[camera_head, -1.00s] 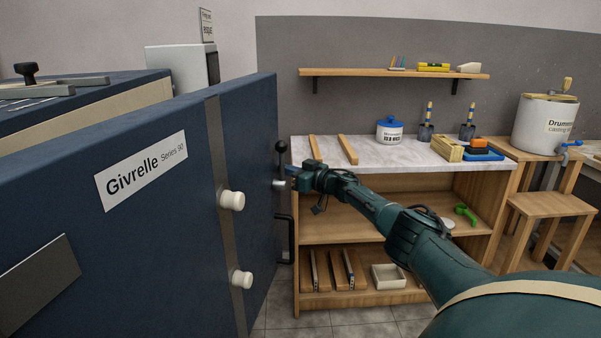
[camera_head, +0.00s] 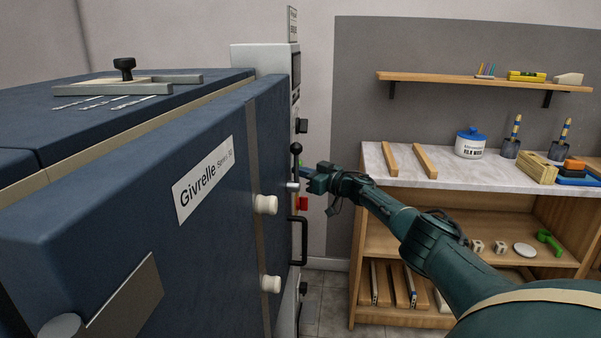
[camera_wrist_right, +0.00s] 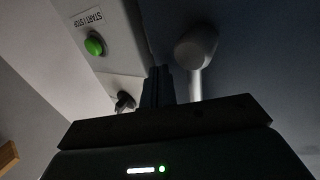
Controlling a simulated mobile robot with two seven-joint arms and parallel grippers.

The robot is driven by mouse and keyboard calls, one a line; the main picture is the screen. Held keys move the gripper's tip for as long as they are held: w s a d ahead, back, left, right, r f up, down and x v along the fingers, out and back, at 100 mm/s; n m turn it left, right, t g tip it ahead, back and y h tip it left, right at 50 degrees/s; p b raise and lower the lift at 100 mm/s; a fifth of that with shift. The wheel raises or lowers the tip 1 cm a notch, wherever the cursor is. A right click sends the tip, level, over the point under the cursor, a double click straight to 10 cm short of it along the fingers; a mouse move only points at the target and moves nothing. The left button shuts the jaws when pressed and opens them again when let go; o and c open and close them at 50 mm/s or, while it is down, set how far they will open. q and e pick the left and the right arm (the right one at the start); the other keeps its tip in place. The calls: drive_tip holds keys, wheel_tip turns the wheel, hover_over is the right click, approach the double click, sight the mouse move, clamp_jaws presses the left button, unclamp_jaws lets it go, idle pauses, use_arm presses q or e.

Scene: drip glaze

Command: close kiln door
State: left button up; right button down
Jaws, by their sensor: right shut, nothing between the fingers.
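The kiln (camera_head: 60,95) is dark blue and stands at the left of the head view. Its door (camera_head: 120,200) carries a Givrelle label, and a narrow pale strip shows along its top edge, between door and body. My right gripper (camera_head: 306,173) is shut and empty beside that edge, near the lever; contact cannot be told. In the right wrist view its closed fingers (camera_wrist_right: 158,86) are beside a rounded grey knob (camera_wrist_right: 196,45). My left gripper is out of view.
A control box (camera_head: 262,58) stands behind the door; its green start/stop button (camera_wrist_right: 94,45) shows in the right wrist view. A workbench (camera_head: 400,160) with a blue-lidded jar (camera_head: 470,146) is at right. Bare floor (camera_head: 328,300) lies between kiln and bench.

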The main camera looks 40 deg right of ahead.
drive_tip(key=p+v, duration=0.3)
drive_tip(key=v, duration=1)
drive_tip(key=shift+s, duration=0.1)
